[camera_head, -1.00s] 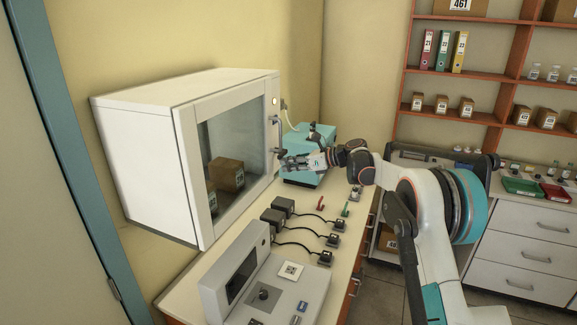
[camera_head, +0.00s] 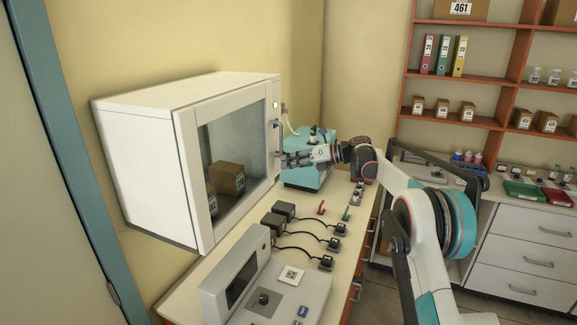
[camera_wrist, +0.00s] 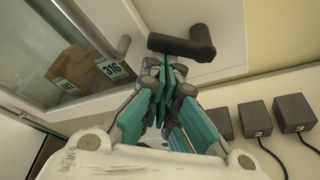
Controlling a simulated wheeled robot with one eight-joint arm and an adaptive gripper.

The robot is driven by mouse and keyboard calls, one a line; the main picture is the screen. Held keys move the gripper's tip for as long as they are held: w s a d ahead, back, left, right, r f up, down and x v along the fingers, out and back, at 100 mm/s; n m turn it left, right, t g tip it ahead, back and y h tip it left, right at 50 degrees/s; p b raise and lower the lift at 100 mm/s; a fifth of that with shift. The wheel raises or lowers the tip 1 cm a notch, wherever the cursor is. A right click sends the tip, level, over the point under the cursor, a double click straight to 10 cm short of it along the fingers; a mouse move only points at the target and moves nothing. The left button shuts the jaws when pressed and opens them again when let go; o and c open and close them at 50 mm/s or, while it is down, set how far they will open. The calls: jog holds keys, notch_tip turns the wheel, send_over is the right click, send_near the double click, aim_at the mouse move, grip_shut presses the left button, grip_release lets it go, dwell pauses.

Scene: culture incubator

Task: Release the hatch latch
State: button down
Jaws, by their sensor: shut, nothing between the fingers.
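The incubator (camera_head: 147,118) is a white cabinet whose glass hatch (camera_head: 205,222) is closed, with cardboard boxes behind the glass. The dark latch (camera_wrist: 180,47) lies across the hatch's edge in the wrist view, its thicker end to the right. In the head view the latch (camera_head: 277,154) is small and partly hidden by my gripper. My gripper (camera_head: 283,160) is shut and empty, its tips at the latch. In the wrist view the gripper's tips (camera_wrist: 165,64) are just below the latch bar; whether they touch it I cannot tell. A grey door handle (camera_wrist: 93,33) is to the latch's left.
A teal device (camera_head: 306,178) stands behind my gripper on the bench. Several black adapters (camera_head: 284,210) with cables lie in front, and a grey control unit (camera_head: 236,280) is nearer. Shelves (camera_head: 455,70) stand at the back right.

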jog(key=shift+w+d+r, duration=0.1)
jog(key=shift+w+r, duration=0.1)
jog(key=shift+r, duration=0.35)
jog(key=shift+w+d+r, duration=0.1)
jog(key=shift+w+r, duration=0.05)
jog(key=shift+r, duration=0.4)
jog(key=v, duration=1.1)
jog(key=shift+d, duration=0.4)
jog(key=shift+s+r, duration=0.1)
